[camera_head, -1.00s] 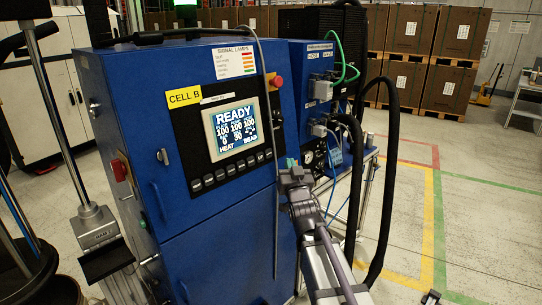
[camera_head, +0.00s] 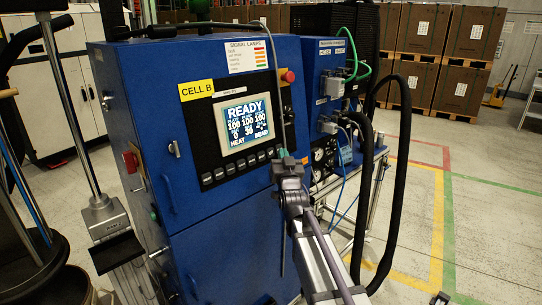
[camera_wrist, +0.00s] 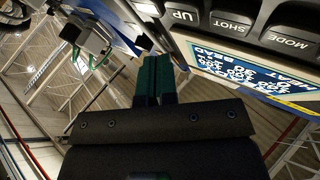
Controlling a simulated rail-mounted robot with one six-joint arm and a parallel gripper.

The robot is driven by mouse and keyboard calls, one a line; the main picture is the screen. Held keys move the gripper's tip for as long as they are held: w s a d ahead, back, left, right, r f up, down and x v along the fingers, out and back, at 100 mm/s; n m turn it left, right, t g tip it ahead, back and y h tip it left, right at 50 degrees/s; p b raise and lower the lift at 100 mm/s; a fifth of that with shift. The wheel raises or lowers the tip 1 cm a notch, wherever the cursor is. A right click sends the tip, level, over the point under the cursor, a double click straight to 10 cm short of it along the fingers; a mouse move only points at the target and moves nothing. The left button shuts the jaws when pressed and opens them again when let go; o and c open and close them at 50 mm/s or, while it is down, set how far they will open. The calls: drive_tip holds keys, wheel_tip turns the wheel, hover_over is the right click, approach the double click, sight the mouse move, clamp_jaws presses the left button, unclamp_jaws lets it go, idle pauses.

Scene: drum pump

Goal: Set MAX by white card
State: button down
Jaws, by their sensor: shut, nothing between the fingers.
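The blue cabinet's control panel has a lit screen (camera_head: 244,121) reading READY, with numbers, HEAT and BEAD. A row of grey buttons (camera_head: 238,167) runs below it. In the wrist view, buttons marked UP (camera_wrist: 182,15), SHOT (camera_wrist: 232,25) and MODE (camera_wrist: 288,43) appear upside down. A white card (camera_head: 246,54) headed SIGNAL LAMPS, with coloured marks, is above the panel. No MAX marking is legible. My gripper (camera_head: 283,155) is shut and empty, near the right end of the button row. Its green fingers (camera_wrist: 155,82) are together; I cannot tell whether they touch anything.
A red button (camera_head: 288,76) is at the panel's upper right. A second blue unit (camera_head: 325,65) with green cables and black hoses (camera_head: 397,165) stands close on the right. A grey pedal-like stand (camera_head: 108,218) is at left. Open floor lies at right.

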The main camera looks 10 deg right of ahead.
drive_tip(key=shift+w+a+f, duration=0.2)
drive_tip(key=shift+w+a, duration=0.35)
drive_tip(key=shift+w, duration=0.2)
drive_tip(key=shift+w, duration=0.1)
idle(1.4)
drive_tip(key=shift+w+a, duration=0.2)
drive_tip(key=shift+w, duration=0.05)
drive_tip(key=shift+w+a+f, duration=0.15)
drive_tip(key=shift+w+a, duration=0.1)
drive_tip(key=shift+w, duration=0.1)
idle(0.7)
drive_tip(key=shift+s+d, duration=0.1)
drive_tip(key=shift+s, duration=0.05)
drive_tip(key=shift+s+d, duration=0.4)
drive_tip(key=shift+s, duration=0.15)
drive_tip(key=s+d, duration=0.1)
drive_tip(key=s, duration=0.1)
drive_tip(key=s+d+r, duration=0.1)
drive_tip(key=s, duration=0.1)
drive_tip(key=shift+d+r+p, duration=0.1)
drive_tip(key=shift+d+p, duration=0.25)
